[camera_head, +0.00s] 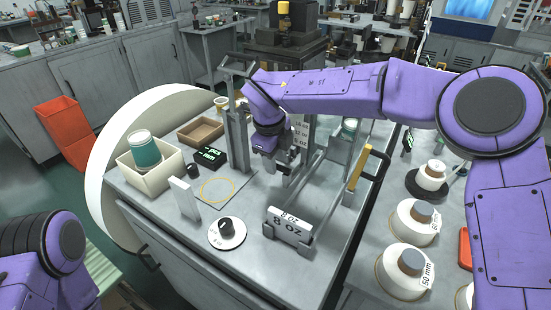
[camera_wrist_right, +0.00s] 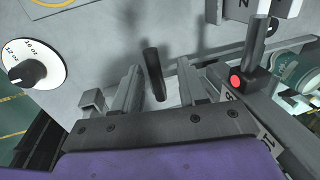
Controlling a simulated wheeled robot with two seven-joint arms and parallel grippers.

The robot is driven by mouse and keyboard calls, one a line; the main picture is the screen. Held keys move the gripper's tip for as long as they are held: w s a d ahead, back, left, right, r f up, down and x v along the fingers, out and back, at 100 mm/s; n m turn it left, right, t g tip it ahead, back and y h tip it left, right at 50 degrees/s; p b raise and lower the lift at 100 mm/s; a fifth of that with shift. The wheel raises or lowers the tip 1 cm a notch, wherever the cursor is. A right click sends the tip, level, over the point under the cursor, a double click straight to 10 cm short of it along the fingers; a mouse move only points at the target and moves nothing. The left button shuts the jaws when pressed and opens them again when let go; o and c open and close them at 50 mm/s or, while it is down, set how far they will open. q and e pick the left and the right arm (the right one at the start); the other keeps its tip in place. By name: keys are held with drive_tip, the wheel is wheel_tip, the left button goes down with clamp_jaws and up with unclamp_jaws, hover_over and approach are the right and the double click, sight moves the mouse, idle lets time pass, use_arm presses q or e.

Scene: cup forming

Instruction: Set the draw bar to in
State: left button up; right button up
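My right arm reaches in from the right, and its gripper (camera_head: 285,168) points down beside the metal frame of the machine (camera_head: 238,140). In the right wrist view the two grey fingers of this gripper (camera_wrist_right: 158,88) stand apart. A dark upright bar or handle (camera_wrist_right: 153,68) shows between them, with a gap on each side; I cannot tell whether it is the draw bar. The head view hides this spot behind my wrist. Only a part of my left arm shows at the lower left, and its gripper is out of frame.
A round dial with a black knob (camera_head: 226,231) and an 8 oz block (camera_head: 289,225) are at the bench front. A yellow and black handle (camera_head: 361,167) stands right of the frame. A cream box (camera_head: 157,178) holds green cups. A red button (camera_wrist_right: 235,81) is near the fingers.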

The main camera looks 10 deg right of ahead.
wheel_tip(320, 180, up, 10)
drive_tip(key=s+a+b, duration=0.1)
drive_tip(key=shift+s+a+r, duration=0.15)
drive_tip(key=shift+a, duration=0.05)
idle(0.4)
